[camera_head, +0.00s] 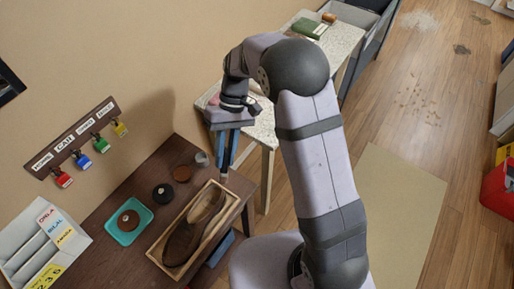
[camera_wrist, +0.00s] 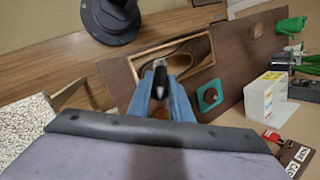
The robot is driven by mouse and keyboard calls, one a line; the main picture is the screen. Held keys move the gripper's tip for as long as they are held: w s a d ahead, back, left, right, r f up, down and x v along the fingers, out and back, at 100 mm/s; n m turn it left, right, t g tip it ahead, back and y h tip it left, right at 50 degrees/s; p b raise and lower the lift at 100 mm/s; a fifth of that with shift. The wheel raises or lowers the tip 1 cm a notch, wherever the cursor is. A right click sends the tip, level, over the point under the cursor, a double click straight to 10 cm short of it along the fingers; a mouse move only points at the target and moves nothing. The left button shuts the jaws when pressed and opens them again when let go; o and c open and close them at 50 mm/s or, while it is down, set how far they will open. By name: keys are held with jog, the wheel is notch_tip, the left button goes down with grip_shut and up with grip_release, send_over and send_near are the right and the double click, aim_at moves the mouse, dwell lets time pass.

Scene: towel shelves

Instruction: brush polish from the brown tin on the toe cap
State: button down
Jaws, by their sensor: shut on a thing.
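My gripper (camera_head: 224,165) has blue fingers and hangs above the far right end of the dark brown table. It is shut on a slim brush (camera_wrist: 160,80), whose dark, pale-ringed end shows between the fingers in the wrist view. The brush is apart from the shoe. A brown shoe (camera_head: 182,243) lies in a shallow wooden tray, its toe cap towards the lower left. A brown round tin (camera_head: 182,174) and a black one (camera_head: 162,192) stand left of the gripper. Another brown round thing (camera_head: 128,221) sits in a teal dish; I cannot tell which is the polish.
The wooden tray (camera_head: 158,243) has raised rims. A small grey cup (camera_head: 202,159) stands close left of the gripper. The teal dish (camera_head: 122,237) and white sorter (camera_head: 30,254) are further left. Coloured padlocks hang on a wall rack (camera_head: 72,139). A speckled bench (camera_head: 262,127) stands behind.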

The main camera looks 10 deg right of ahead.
jog(key=s+a+r+m+t+y, duration=0.1)
jog(key=s+a+m, duration=0.4)
jog(key=s+a, duration=0.9)
jog(key=a, duration=0.3)
jog(key=shift+s+a+r+t+y+p, duration=0.2)
jog(key=shift+s+a+t+y+p, duration=0.1)
jog(key=shift+a+t+y, duration=0.1)
jog(key=shift+f, duration=0.1)
jog(key=shift+f+b, duration=2.15)
jog(key=shift+f, duration=0.3)
